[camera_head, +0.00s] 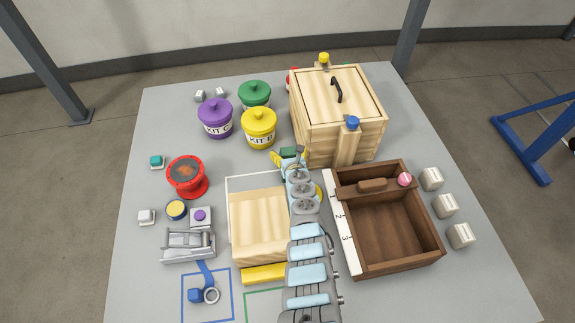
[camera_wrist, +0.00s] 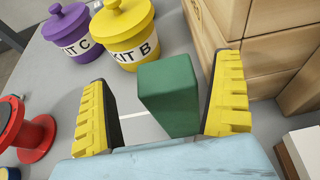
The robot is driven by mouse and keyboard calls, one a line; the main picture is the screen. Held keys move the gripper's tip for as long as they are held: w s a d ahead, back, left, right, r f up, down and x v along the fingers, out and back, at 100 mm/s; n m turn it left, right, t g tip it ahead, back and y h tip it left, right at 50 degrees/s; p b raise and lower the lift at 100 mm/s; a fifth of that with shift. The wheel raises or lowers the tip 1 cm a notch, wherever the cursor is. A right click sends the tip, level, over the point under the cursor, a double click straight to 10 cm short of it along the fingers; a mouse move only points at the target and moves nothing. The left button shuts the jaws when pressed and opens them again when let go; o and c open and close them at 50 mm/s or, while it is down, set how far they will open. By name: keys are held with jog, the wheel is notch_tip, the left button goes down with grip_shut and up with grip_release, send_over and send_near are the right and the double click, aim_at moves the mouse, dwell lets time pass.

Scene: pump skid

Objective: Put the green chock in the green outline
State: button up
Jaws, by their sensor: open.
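The green chock (camera_wrist: 168,97) stands between the two yellow fingers of my gripper (camera_wrist: 163,72) in the wrist view, with a visible gap on each side. My gripper is open and holds nothing. In the head view the chock (camera_head: 288,152) shows as a small green piece between the fingertips, largely hidden by my gripper (camera_head: 290,160). The green outline (camera_head: 262,291) lies on the table near the bottom of the head view. Only its upper left part shows; my arm and the picture edge hide the rest.
A wooden crate (camera_head: 311,136) stands right of the gripper. Behind are KIT B (camera_head: 259,130) and KIT C (camera_head: 215,120) pots. A pale wooden block (camera_head: 258,225) and yellow bar (camera_head: 264,273) lie between chock and outline. A brown tray (camera_head: 432,232) stands right, a red spool (camera_head: 187,178) left.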

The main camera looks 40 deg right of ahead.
aim_at(288, 150)
jog(key=shift+w+d+f+b, duration=0.95)
jog(key=shift+w+f+b, duration=0.2)
jog(key=shift+b, duration=0.9)
jog(key=shift+w+d+r+b, duration=0.15)
jog(key=shift+w+d+b, duration=0.05)
jog(key=shift+w+b, duration=0.35)
jog(key=shift+s, duration=0.1)
jog(key=c, duration=1.3)
